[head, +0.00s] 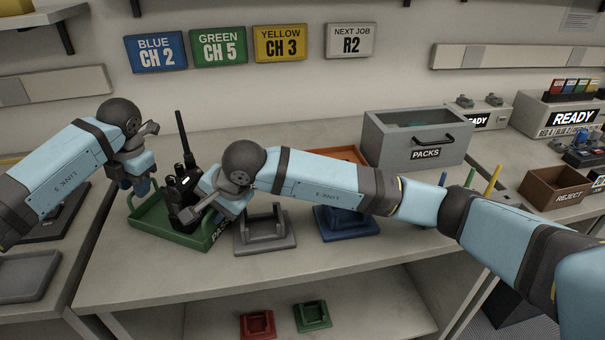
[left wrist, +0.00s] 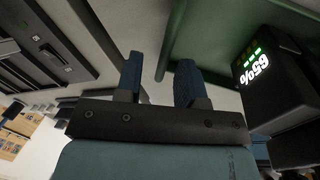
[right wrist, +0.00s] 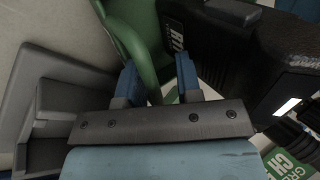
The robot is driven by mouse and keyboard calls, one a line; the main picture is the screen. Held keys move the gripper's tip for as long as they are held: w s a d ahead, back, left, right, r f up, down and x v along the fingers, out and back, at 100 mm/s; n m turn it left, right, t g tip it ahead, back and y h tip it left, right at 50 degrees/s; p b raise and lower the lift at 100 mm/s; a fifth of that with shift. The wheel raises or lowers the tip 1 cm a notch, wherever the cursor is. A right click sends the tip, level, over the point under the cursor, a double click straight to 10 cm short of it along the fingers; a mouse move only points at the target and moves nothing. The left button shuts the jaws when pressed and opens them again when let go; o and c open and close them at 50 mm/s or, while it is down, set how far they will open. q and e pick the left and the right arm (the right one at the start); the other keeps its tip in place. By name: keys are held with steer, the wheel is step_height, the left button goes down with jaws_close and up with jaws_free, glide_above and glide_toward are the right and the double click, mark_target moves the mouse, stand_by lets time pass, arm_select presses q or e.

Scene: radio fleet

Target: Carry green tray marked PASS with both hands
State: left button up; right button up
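The green tray marked PASS (head: 163,232) rests on the middle table, with a black radio (head: 181,190) standing in it. The radio also shows in the left wrist view (left wrist: 280,95), its display reading 65%. My left gripper (head: 140,189) is at the tray's left side. In the left wrist view its open fingers (left wrist: 160,66) straddle the green rim (left wrist: 170,45), with gaps visible. My right gripper (head: 198,215) is at the right side, partly covering the label. In the right wrist view its fingers (right wrist: 157,68) are apart with the rim (right wrist: 139,45) between them.
A grey cradle (head: 265,236) stands close right of the tray, then a blue cradle (head: 346,226). An orange tray (head: 340,155) and a grey PACKS bin (head: 415,138) are behind. Red and green cradles sit on the lower shelf. The table's front strip is clear.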

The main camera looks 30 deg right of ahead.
steer(key=shift+f, duration=0.15)
steer(key=shift+s, duration=0.1)
arm_select(q)
step_height(320, 180, up, 6)
steer(key=shift+s+d, duration=0.35)
steer(key=shift+s, duration=0.1)
arm_select(e)
steer(key=v, duration=1.2)
